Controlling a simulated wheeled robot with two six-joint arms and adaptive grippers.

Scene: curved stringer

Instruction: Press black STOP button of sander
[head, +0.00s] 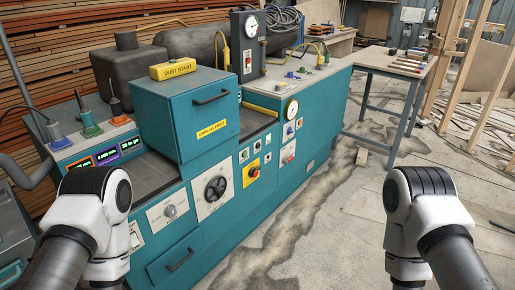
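The sander is a long teal machine (232,232) with a control panel on its front. A red mushroom button on a yellow plate (254,171) sits mid-panel. Several small button plates (257,147) lie just above it. They are too small to read, so I cannot tell which one is the black STOP button. A large black rotary knob (215,188) is left of the red button. My two arms show at lower left and lower right, both apart from the panel. Neither gripper is visible.
A pressure gauge (292,109) and a red switch (288,153) are right of the buttons. A yellow "DUST START" box (176,69) sits on top. A workbench (398,65) stands at back right. The concrete floor (325,235) before the machine is clear.

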